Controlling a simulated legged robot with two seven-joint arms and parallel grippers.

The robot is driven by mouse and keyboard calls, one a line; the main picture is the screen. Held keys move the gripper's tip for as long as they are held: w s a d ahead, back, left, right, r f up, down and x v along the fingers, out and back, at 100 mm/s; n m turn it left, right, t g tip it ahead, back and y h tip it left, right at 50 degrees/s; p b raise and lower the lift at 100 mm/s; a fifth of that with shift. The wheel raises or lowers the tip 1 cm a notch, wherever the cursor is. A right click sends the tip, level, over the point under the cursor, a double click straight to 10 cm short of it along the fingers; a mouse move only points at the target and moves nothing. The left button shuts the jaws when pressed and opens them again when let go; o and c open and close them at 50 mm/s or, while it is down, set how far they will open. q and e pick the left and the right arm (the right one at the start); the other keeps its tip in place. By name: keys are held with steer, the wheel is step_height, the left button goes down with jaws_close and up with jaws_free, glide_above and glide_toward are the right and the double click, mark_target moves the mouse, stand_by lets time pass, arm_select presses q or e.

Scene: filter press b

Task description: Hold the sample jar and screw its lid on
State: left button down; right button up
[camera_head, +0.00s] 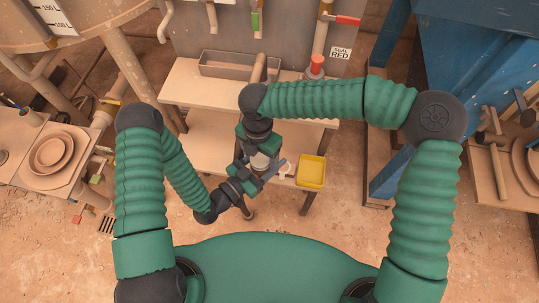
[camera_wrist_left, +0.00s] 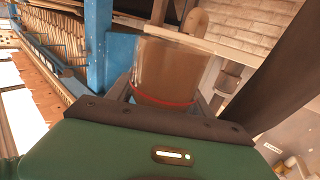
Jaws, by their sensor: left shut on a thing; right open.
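The sample jar (camera_head: 261,161) shows as a small pale shape between my two grippers, in front of the bench. In the left wrist view the jar (camera_wrist_left: 165,72) is clear with cloudy brown contents and a red band. My left gripper (camera_head: 262,174) comes in from the lower left and is shut on the jar. My right gripper (camera_head: 264,146) points down just above the jar, its jaws open. Whether the right fingers touch the jar cannot be told. I cannot make out the lid; the right gripper covers the jar's top in the head view.
A yellow tray (camera_head: 311,171) stands right of the jar, with a small white object (camera_head: 284,168) beside it. A grey trough (camera_head: 239,65) and a red-topped item (camera_head: 316,67) are on the bench behind. Blue machinery (camera_head: 465,60) stands at the right.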

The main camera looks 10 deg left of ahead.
steer(key=c, duration=1.5)
steer(key=o, duration=1.7)
steer(key=shift+c, duration=0.2)
step_height(320, 180, up, 12)
